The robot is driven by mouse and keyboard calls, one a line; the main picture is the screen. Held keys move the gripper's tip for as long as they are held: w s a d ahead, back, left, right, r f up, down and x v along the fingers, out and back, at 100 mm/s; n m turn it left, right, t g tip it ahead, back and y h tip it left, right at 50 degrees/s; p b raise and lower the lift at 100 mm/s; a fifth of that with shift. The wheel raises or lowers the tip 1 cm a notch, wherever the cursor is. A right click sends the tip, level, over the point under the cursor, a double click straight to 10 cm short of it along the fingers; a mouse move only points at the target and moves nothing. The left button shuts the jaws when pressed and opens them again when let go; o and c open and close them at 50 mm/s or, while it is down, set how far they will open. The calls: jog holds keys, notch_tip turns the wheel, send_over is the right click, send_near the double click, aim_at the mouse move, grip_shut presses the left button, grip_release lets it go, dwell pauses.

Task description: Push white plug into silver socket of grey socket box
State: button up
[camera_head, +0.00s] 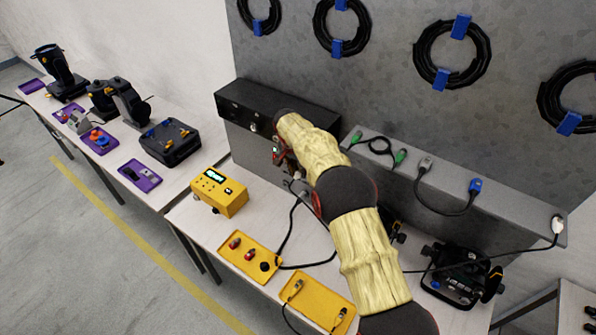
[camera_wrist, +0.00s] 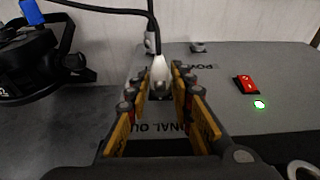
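The white plug (camera_wrist: 160,70) stands between my fingertips in the wrist view, its black cable rising from its back. My gripper (camera_wrist: 161,80) has yellow fingers that close in on both sides of the plug. The grey socket box (camera_wrist: 262,120) has a red rocker switch (camera_wrist: 246,84) and a lit green lamp (camera_wrist: 260,104). In the head view, my gripper (camera_head: 284,160) is at the box's front, and my arm hides the plug.
Another white connector (camera_head: 557,226) sits at the right end of a grey rail (camera_head: 490,205). A yellow meter (camera_head: 219,191), yellow trays (camera_head: 248,257) and a black device (camera_head: 462,275) stand on the table. A loose black cable crosses the tabletop. Coiled cables hang on the wall panel.

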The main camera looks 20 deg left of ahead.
jog(key=o, duration=0.3)
jog(key=shift+o, duration=0.2)
